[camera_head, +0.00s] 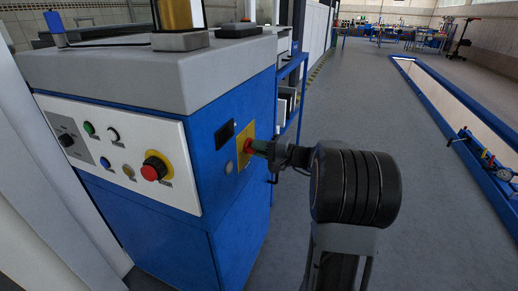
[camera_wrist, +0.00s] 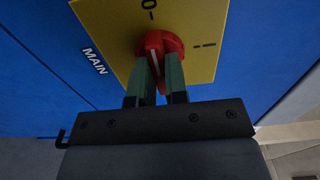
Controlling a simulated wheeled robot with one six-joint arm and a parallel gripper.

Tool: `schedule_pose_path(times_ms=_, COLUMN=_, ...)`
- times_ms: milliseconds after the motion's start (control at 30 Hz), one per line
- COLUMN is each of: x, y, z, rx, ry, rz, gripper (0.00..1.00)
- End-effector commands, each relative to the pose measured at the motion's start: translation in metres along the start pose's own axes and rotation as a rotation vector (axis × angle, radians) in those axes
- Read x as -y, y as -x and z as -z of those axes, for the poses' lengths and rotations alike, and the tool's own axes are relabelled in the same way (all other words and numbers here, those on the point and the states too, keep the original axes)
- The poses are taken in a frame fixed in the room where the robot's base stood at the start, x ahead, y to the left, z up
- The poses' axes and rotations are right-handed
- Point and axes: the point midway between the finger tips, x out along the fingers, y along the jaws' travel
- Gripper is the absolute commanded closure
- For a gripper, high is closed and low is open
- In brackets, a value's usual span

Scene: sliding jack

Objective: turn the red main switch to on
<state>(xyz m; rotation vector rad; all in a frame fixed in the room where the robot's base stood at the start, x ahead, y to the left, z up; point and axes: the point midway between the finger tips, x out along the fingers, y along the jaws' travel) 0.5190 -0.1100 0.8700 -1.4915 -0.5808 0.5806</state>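The red main switch (camera_wrist: 160,44) sits on a yellow plate (camera_wrist: 108,18) on a blue cabinet side. The plate has a "0" mark at the top and an "I" mark at the right in the wrist view. The word MAIN is beside it. The white line on the switch points roughly toward the "0". My gripper (camera_wrist: 159,75) has its two green fingers on either side of the switch's red ridge and looks shut on it. In the head view, my gripper (camera_head: 258,147) reaches the yellow plate (camera_head: 244,157) from the right; the switch (camera_head: 248,146) is partly hidden.
The blue cabinet's white front panel (camera_head: 110,129) carries a red emergency button (camera_head: 153,168) and several small buttons. A dark rectangular inset (camera_head: 225,135) is left of the plate. A blue shelf (camera_head: 290,95) stands behind. The grey floor at the right is clear up to a blue-edged pit (camera_head: 440,85).

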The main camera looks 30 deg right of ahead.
Motion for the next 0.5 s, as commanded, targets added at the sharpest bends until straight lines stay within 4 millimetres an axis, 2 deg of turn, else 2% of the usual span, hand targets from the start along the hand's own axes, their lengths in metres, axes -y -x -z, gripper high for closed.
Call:
schedule_pose_path(times_ms=33, x=-0.0001, y=0.0001, z=0.0, rx=0.0, ry=0.0, rz=0.0, gripper=0.93)
schedule_pose_path(times_ms=100, x=-0.0001, y=0.0001, z=0.0, rx=0.0, ry=0.0, rz=0.0, gripper=1.0)
schedule_pose_path(times_ms=500, x=0.0011, y=0.0001, z=0.0, rx=0.0, ry=-0.048, rz=-0.001, gripper=1.0)
